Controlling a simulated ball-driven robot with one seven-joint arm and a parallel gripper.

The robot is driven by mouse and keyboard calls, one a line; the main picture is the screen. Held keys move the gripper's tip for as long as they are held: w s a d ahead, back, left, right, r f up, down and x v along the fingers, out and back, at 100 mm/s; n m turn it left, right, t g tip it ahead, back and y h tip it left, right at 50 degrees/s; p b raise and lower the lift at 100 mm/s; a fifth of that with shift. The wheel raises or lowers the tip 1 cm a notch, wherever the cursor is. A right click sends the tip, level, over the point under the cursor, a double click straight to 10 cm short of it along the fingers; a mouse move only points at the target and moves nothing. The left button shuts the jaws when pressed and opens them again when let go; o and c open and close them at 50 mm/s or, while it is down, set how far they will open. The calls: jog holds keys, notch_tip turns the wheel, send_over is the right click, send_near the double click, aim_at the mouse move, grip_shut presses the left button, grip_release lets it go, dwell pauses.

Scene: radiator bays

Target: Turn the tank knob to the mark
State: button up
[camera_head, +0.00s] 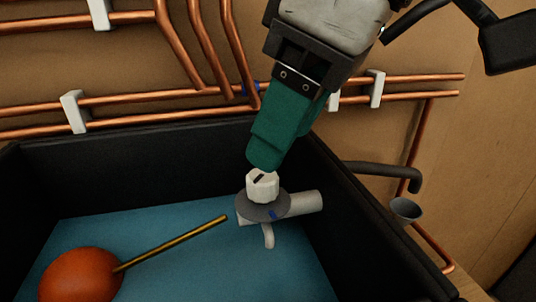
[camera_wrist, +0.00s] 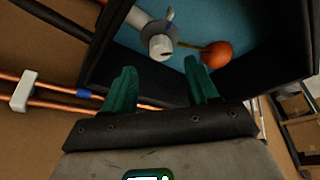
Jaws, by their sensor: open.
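The white tank knob (camera_head: 262,186) stands on a dark grey disc (camera_head: 256,209) on a white valve body in the tank; a dark line marks its top. A blue mark (camera_head: 273,215) shows on the disc's near edge. My gripper (camera_head: 265,161), with green fingers, is just above and behind the knob in the head view, where the fingers overlap. In the wrist view my gripper (camera_wrist: 160,82) is open, with the fingers apart and nothing between them. The knob (camera_wrist: 160,46) shows there beyond the fingertips, apart from them.
The black-walled tank (camera_head: 120,165) holds blue water (camera_head: 170,270). An orange float (camera_head: 82,275) on a brass rod lies at the left. Copper pipes (camera_head: 150,95) with white clips run along the wall behind. A grey spout (camera_head: 385,170) and funnel (camera_head: 405,209) stand at the right.

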aim_at(263, 174)
jog(key=shift+x, duration=2.75)
jog(key=c, duration=1)
jog(key=shift+p, duration=0.3)
jog(key=shift+c, duration=0.2)
jog(key=shift+r+n, duration=0.1)
jog(key=shift+n, duration=0.2)
jog(key=shift+n+g+p, duration=0.3)
jog(key=shift+n+p, duration=0.25)
jog(key=shift+n, duration=0.05)
jog(key=shift+w+n+g+y, duration=0.1)
jog(key=shift+n+g+y, duration=0.3)
jog(key=shift+n, duration=0.8)
jog(key=n+g, duration=0.1)
jog(key=n, duration=0.2)
jog(key=n+g, duration=0.1)
jog(key=n, duration=0.2)
jog(key=shift+w+h, duration=0.15)
jog(key=shift+h, duration=0.25)
jog(key=shift+n, duration=0.3)
